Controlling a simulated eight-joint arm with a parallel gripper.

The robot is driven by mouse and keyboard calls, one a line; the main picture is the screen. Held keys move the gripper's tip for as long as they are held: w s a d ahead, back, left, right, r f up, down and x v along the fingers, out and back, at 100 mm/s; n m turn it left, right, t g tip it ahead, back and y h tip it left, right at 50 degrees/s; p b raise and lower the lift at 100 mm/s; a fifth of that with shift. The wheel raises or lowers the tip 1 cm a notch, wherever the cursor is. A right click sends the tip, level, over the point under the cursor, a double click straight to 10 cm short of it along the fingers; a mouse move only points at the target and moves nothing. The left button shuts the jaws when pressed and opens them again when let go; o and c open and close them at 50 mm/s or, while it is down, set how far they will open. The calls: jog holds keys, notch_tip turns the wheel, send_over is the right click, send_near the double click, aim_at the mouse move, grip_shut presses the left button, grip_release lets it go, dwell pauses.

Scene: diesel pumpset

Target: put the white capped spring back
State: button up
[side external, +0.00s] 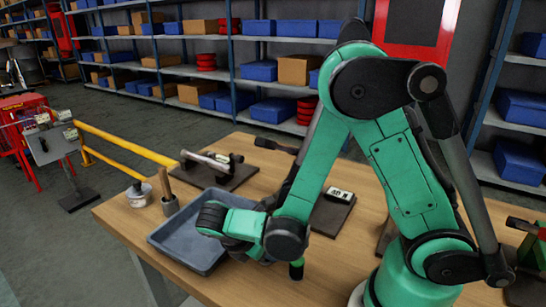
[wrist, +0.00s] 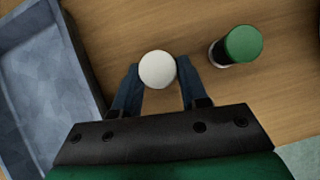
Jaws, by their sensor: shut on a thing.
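The white capped spring shows in the wrist view as a round white cap (wrist: 158,69) between the two fingers. My gripper (wrist: 157,88) is shut on it, with one finger on each side. The spring body below the cap is hidden. Bare wood shows around the cap, with the blue-grey tray to its left; I cannot tell how high it is held. In the side external view my arm hides the fingers and the white cap.
A green capped piece (wrist: 243,44) stands close right of my gripper; it also shows in the side view (side external: 297,269). The blue-grey tray (wrist: 38,85) lies left, its rim near the fingers. Dark mats with parts (side external: 215,170) lie farther back on the wooden table (side external: 118,217).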

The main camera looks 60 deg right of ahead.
jog(key=shift+f, duration=0.2)
dwell(0.6)
jog(key=o, duration=1.1)
jog(key=shift+v, duration=2.5)
notch_tip(320, 180, up, 8)
